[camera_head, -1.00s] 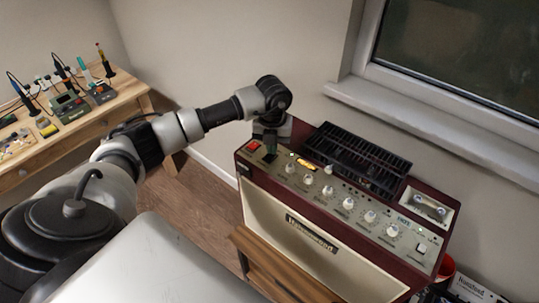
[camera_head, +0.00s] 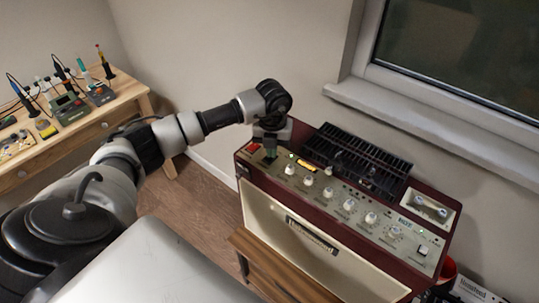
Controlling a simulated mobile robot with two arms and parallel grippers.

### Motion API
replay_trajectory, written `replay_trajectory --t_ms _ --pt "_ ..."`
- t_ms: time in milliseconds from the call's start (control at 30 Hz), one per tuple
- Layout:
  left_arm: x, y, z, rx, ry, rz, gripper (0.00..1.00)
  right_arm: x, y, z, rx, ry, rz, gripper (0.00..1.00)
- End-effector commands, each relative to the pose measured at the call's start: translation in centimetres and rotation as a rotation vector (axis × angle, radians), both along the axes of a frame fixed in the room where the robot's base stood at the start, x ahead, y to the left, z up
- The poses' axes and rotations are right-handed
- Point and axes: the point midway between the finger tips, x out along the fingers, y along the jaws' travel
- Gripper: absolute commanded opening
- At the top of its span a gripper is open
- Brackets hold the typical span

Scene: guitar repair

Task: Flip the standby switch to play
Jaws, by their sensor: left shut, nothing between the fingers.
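A dark red guitar amplifier (camera_head: 262,204) with a cream front stands on a wooden stand. Its slanted panel carries a row of white knobs, such as one knob (camera_head: 328,193). A red switch (camera_head: 254,148) sits at the panel's left end, with a yellow lit strip (camera_head: 307,165) further right. My left gripper (camera_head: 270,151) points down at the panel just right of the red switch, shut and empty. It largely hides a dark switch there, so its position and any contact cannot be told. A small white switch (camera_head: 424,250) is at the panel's right end. My right gripper is not in view.
A black grille (camera_head: 357,155) lies behind the panel on the amplifier's top. A workbench (camera_head: 125,98) with soldering tools stands at the left. A window sill (camera_head: 430,122) is behind the amplifier, and a red container (camera_head: 448,269) is at lower right.

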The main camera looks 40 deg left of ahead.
Motion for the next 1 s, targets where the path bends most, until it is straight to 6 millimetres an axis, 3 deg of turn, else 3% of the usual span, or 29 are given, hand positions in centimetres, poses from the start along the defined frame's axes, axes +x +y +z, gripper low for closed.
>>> replay_trajectory --t_ms 733,1000 --pt "0.0 0.0 6.3 0.000 -0.002 0.000 0.00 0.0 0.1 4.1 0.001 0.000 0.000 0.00" --pt "0.0 0.0 6.7 0.000 -0.002 0.000 0.00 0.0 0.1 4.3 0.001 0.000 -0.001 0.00"
